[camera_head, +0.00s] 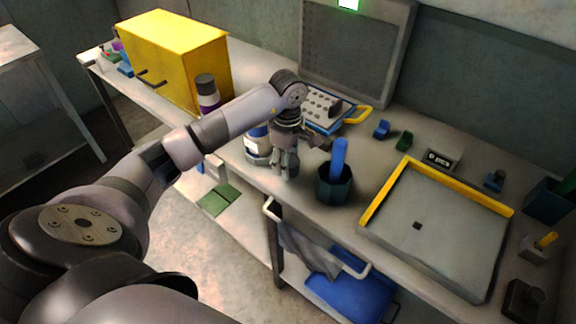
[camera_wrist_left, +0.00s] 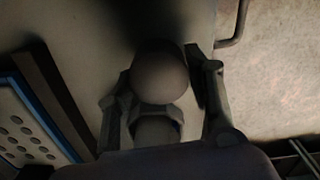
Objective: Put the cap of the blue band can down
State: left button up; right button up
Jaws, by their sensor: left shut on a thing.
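My left gripper (camera_head: 286,170) is low over the near edge of the bench, pointing down. In the left wrist view, its two fingers stand on either side of a round, dull grey cap (camera_wrist_left: 160,78), and it is shut on it. The cap cannot be made out in the head view. The blue band can (camera_head: 256,146), pale with a blue band, stands on the bench just left of and behind the gripper, partly hidden by it. Its top is hidden by my arm. My right gripper is not in view.
A dark pot (camera_head: 333,188) with a blue handle in it stands close right of the gripper. A yellow-edged tray (camera_head: 440,235) lies further right. Behind are a perforated blue-edged plate (camera_head: 322,108) and small blue and green pieces. A purple-band can (camera_head: 207,97) stands by the yellow box (camera_head: 175,55).

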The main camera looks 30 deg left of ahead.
pick_arm(q)
notch_tip(320, 180, down, 2)
jog(key=shift+f, duration=0.25)
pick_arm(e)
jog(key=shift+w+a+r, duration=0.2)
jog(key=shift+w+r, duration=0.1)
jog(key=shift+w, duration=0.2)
pick_arm(q)
jog(key=shift+f, duration=0.1)
jog(key=shift+f, duration=0.15)
jog(key=o, duration=0.8)
jog(key=shift+c, duration=0.2)
jog(key=shift+o, duration=0.2)
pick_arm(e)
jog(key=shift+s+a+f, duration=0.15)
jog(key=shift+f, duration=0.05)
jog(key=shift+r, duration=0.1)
